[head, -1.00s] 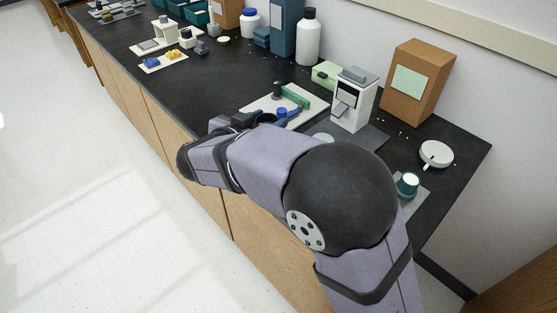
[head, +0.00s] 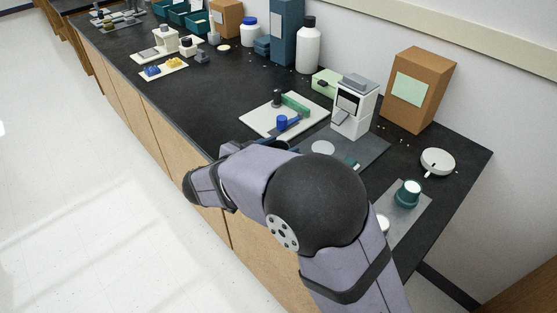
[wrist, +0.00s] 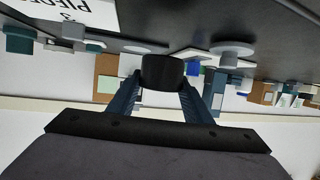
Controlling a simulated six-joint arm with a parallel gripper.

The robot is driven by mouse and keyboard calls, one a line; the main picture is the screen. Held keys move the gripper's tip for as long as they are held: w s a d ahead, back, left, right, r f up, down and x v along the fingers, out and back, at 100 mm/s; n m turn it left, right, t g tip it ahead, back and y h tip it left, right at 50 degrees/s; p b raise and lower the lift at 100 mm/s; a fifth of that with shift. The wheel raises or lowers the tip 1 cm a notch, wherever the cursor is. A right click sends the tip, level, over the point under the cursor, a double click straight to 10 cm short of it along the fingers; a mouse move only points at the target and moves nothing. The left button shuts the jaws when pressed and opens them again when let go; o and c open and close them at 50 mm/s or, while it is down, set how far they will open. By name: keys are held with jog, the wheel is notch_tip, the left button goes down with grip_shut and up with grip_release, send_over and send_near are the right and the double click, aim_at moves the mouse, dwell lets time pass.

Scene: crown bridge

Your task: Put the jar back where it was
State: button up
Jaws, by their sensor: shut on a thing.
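In the wrist view, my gripper (wrist: 160,84) is shut on a black, round-sided thing (wrist: 162,71), which I take to be the jar. Its two blue fingers press on it from both sides. The wrist view is upside down, with the counter at the top. In the head view my arm hides most of the gripper and the held jar, near the counter's front edge. I cannot tell how high the jar is above the counter.
A white board (head: 262,123) carries a blue cap (head: 282,122) and a green block. A white machine (head: 353,108) stands on a dark grey mat (head: 372,150). A teal pot (head: 407,194) stands on a grey mat at right. A brown box (head: 418,88) is behind.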

jog(key=shift+f, duration=0.1)
jog(key=shift+f+b, duration=0.3)
jog(key=shift+f, duration=1.45)
jog(key=shift+f, duration=0.15)
jog(key=o, duration=1.4)
jog(key=shift+s+a+r, duration=0.2)
jog(key=shift+s+r, duration=0.05)
jog(key=v, duration=1.1)
jog(key=shift+s+p, duration=0.2)
jog(key=shift+p, duration=0.1)
